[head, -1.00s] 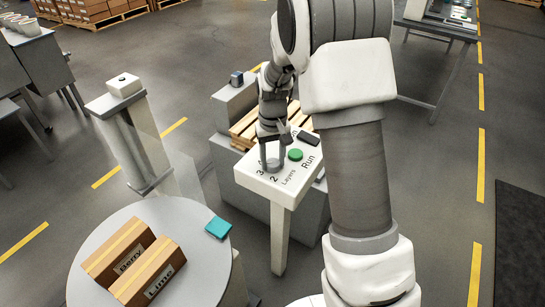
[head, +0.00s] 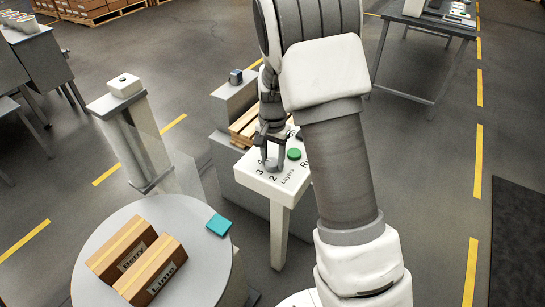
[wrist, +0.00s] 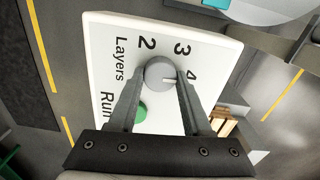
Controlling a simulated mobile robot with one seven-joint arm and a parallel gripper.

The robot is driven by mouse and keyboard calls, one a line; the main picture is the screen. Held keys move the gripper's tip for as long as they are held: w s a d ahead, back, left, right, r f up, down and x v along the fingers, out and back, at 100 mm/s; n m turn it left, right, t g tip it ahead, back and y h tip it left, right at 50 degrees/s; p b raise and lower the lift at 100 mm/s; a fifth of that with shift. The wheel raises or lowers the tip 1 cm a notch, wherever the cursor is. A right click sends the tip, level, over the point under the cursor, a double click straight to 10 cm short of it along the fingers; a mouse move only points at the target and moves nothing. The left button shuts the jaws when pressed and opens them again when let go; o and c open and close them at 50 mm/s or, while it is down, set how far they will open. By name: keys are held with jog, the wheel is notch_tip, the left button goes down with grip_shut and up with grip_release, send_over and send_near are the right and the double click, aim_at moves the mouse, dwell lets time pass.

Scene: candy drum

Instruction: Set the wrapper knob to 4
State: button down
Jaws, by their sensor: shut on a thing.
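The wrapper knob (wrist: 158,70) is a round grey dial on a white control panel (wrist: 105,32). A pale pointer line on it points right, toward the printed 4. The numbers 2, 3 and 4 are printed around it, beside the word Layers. My gripper (wrist: 160,76) has one finger on each side of the knob and is shut on it. In the head view my gripper (head: 272,158) reaches down onto the panel (head: 283,187), and the fingers partly hide the knob (head: 272,165).
A green Run button (head: 294,153) sits on the same panel, close to the knob. A wooden pallet (head: 244,127) is behind it. A round table (head: 100,225) at the lower left holds two boxes, Berry (head: 122,250) and Lime (head: 152,272), and a teal block (head: 218,225).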

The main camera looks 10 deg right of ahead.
aim_at(273, 161)
dwell(0.4)
jog(key=shift+c, duration=1.7)
grip_release()
jog(key=shift+r, duration=0.1)
notch_tip(273, 161, up, 17)
jog(key=p, duration=0.2)
jog(key=shift+r, duration=0.2)
